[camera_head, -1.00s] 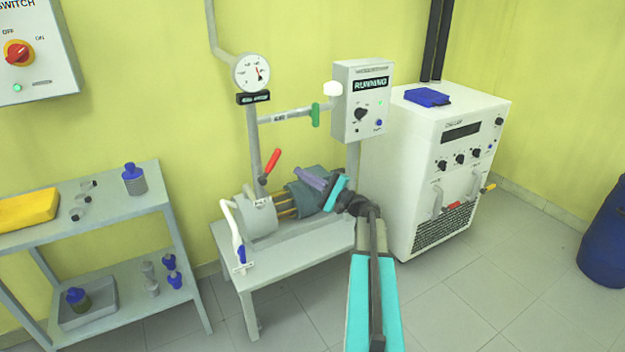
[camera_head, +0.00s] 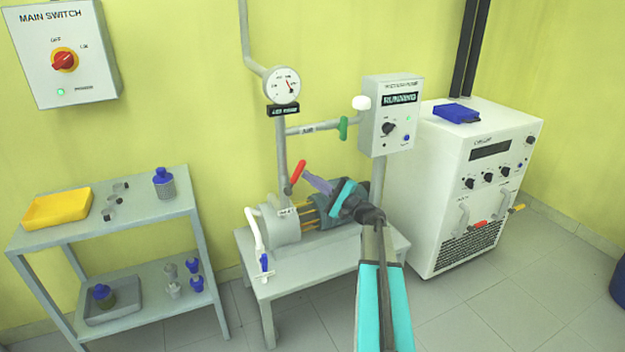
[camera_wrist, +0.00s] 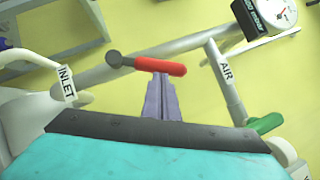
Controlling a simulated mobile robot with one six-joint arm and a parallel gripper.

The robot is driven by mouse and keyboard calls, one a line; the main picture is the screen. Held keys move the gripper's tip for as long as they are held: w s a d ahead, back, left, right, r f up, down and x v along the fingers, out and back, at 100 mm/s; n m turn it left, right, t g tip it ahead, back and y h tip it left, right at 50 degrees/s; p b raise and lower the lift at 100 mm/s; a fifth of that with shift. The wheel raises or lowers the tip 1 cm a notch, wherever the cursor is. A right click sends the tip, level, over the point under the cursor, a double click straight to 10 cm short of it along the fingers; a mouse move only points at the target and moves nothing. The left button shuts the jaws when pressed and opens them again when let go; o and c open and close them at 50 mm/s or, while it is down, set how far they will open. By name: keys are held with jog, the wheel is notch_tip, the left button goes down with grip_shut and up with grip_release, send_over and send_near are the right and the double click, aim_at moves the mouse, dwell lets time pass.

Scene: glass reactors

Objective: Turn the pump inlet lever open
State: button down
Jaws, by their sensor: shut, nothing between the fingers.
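The pump inlet lever (camera_head: 297,176) is red and tilts up and to the right on the pipe above the pump. In the wrist view the red lever (camera_wrist: 158,66) lies nearly level, its grey pivot at the left. My gripper (camera_head: 309,179) is shut and empty. Its purple fingers (camera_wrist: 161,82) point at the lever, with the tips just short of its middle or against it; I cannot tell whether they touch. A white tag reading INLET (camera_wrist: 67,84) sits on the pipe at the left. The pump (camera_head: 310,217) stands on a grey table (camera_head: 325,262).
A green AIR valve handle (camera_head: 343,128) and a gauge (camera_head: 282,85) are above the pump. The control box (camera_head: 390,115) reads RUNNING. A white chiller (camera_head: 475,190) stands right, a grey shelf (camera_head: 150,207) left. A white hose (camera_head: 256,235) hangs at the pump's left.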

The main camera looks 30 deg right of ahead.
aim_at(297, 171)
jog(key=shift+a, duration=0.1)
jog(key=shift+w+a+r+n+g+b, duration=0.1)
jog(key=shift+a+r+n+g+b, duration=0.45)
jog(key=shift+n, duration=0.3)
jog(key=shift+a+r+n+g+b, duration=0.3)
jog(key=shift+n+b, duration=0.3)
jog(key=shift+n, duration=0.25)
jog(key=shift+a+r+b, duration=0.25)
jog(key=shift+a+b, duration=0.05)
jog(key=shift+b, duration=0.05)
jog(key=shift+w+a+r, duration=0.1)
jog(key=shift+r, duration=0.05)
